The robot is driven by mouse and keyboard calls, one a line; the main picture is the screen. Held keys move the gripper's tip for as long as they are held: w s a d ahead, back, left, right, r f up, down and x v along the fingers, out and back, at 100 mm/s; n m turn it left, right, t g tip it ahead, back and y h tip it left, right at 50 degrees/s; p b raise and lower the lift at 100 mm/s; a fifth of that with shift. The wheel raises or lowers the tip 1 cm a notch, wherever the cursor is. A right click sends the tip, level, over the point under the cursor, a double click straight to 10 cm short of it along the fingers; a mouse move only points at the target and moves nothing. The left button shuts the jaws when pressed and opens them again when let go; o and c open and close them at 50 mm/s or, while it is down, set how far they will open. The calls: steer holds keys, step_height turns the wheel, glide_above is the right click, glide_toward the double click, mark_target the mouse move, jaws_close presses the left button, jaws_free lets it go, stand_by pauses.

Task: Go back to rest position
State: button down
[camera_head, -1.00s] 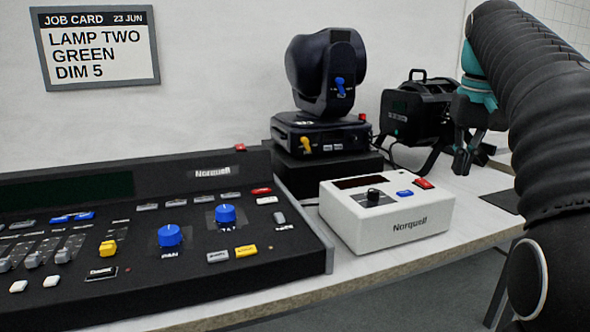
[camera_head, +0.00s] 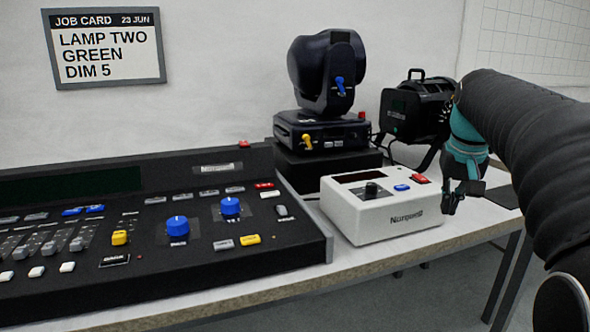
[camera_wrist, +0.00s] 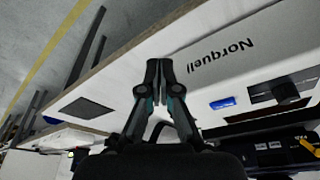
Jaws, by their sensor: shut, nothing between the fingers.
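My gripper (camera_head: 452,203) is at the right of the head view, beside the right end of the white Norquell box (camera_head: 375,222) and in front of the black lamp. Its fingers are together with nothing between them. In the wrist view the gripper (camera_wrist: 160,68) points towards the table's front edge, with the white box (camera_wrist: 215,65) beside it. I cannot tell whether the fingers touch the box. My arm covers the right part of the head view.
A black console (camera_head: 195,272) with knobs and faders fills the left. A moving-head lamp (camera_head: 325,85) and a black par can (camera_head: 410,112) stand behind the box. The job card (camera_head: 105,50) hangs on the wall. A dark flat pad (camera_head: 505,196) lies on the table at right.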

steer(key=s+a+f+n+t, duration=0.1)
steer(key=s+a+f, duration=0.6)
steer(key=s, duration=0.4)
steer(key=s+a+f+n+t, duration=0.1)
steer(key=s+a+f, duration=0.6)
steer(key=s, duration=0.5)
step_height(320, 180, down, 3)
steer(key=shift+a+r+n+t+y, duration=0.2)
steer(key=shift+a+n+t+y, duration=0.1)
steer(key=shift+a+n+y, duration=0.1)
steer(key=shift+s, duration=0.1)
